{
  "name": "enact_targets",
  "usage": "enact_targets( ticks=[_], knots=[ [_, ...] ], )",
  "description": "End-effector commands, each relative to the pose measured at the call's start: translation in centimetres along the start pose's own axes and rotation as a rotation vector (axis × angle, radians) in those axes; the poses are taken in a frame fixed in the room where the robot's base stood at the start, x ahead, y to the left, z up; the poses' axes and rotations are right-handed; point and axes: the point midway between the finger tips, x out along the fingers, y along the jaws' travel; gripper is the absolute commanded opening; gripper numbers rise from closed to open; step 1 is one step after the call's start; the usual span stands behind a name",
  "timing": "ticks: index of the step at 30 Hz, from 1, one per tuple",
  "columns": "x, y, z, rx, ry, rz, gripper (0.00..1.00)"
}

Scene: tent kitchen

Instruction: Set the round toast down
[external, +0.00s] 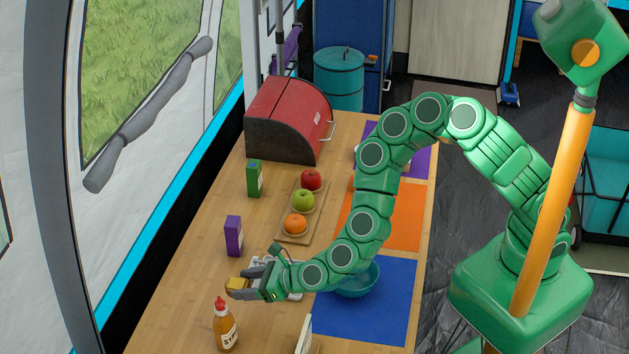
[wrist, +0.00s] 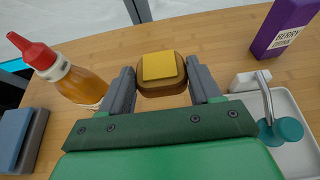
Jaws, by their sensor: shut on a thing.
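The round toast (wrist: 160,88) is brown with a square yellow pat on top. My gripper (wrist: 161,84) is shut on it, with one grey finger on each side. In the external view the toast (external: 235,287) shows at the left tip of my gripper (external: 242,284), over the wooden counter between the syrup bottle and the purple juice carton. I cannot tell whether its underside touches the counter. The toast looks roughly level, pat upward.
The syrup bottle (external: 223,328) stands close by, to the left in the wrist view. The purple berry carton (external: 234,236), green carton (external: 254,178), fruit board (external: 300,236), teal bowl (external: 358,283) and red bread box (external: 287,120) stand around. Bare counter (external: 180,290) lies left of the toast.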

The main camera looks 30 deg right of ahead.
Motion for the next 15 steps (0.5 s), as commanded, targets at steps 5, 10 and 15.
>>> enact_targets(
  ticks=[5, 10, 15],
  knots=[
    [0.6, 0.0, -1.5, -0.002, 0.001, -0.001, 0.33],
    [1.3, 0.0, -3.3, -0.003, 0.002, -0.001, 0.33],
    [1.7, 0.0, -4.0, -0.001, -0.001, -0.002, 0.33]
  ],
)
